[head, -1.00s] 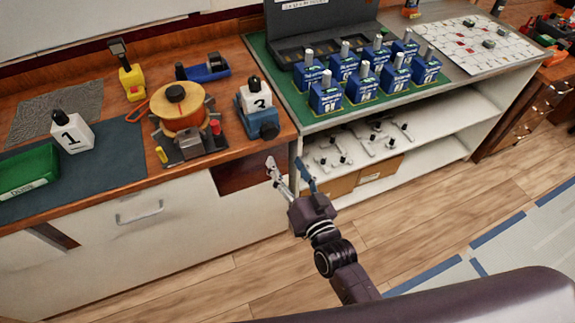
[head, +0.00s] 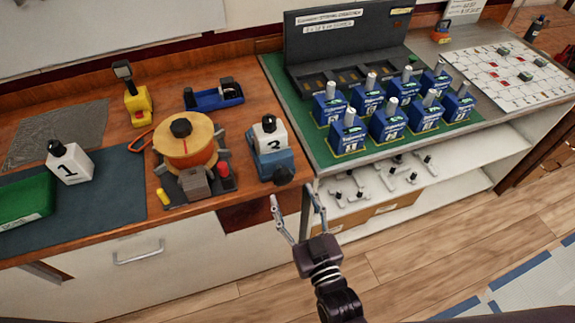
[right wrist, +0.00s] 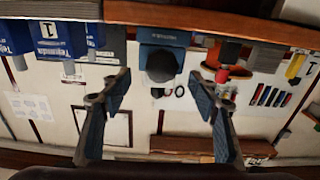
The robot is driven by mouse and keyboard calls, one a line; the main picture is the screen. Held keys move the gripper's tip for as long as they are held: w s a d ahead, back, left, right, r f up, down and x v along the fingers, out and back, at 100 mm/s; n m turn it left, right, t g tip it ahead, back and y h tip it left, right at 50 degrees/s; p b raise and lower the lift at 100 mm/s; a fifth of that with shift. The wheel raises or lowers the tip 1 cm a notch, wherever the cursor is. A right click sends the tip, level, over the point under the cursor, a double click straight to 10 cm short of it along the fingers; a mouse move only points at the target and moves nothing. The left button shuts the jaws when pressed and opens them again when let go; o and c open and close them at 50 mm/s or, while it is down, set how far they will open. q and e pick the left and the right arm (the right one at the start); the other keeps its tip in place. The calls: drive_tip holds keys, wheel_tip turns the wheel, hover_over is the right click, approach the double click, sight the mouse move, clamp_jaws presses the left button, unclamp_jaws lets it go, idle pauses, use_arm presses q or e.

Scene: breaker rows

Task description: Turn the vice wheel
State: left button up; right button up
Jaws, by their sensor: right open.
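The blue vice (head: 272,163) stands at the right front edge of the wooden bench, with a white bottle marked 2 (head: 270,138) at its top. Its dark round wheel (head: 283,175) faces the front, past the bench edge. My right gripper (head: 294,195) is open and empty just in front of and below the wheel, fingers pointing at the bench. In the right wrist view the wheel (right wrist: 160,66) shows between and beyond the open fingertips (right wrist: 160,88), apart from both. My left gripper is in no view.
An orange spool (head: 186,146) on a dark stand is left of the vice. Blue breaker boxes (head: 388,124) stand in rows on the green mat at right. The shelf below holds small handles (head: 375,180). The floor in front is free.

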sight(285, 181)
drive_tip(key=x, duration=0.2)
drive_tip(key=p+x, duration=0.1)
drive_tip(key=x, duration=0.1)
drive_tip(key=shift+a+r, duration=0.25)
drive_tip(key=shift+r, duration=0.1)
drive_tip(key=shift+f+x, duration=0.2)
drive_tip(key=shift+x, duration=0.75)
drive_tip(key=shift+w, duration=0.2)
drive_tip(key=c, duration=1.2)
drive_tip(key=shift+m+p, duration=0.3)
drive_tip(key=shift+p, duration=0.15)
drive_tip(key=o, duration=1.2)
drive_tip(key=shift+s+d, duration=0.1)
drive_tip(key=shift+s, duration=0.1)
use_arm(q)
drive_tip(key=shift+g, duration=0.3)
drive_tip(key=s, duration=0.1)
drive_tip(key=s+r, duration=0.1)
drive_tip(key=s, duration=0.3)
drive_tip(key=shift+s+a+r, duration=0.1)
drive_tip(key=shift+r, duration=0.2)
use_arm(e)
drive_tip(key=v, duration=1.1)
drive_tip(key=shift+s, duration=0.35)
drive_tip(key=shift+d, duration=0.1)
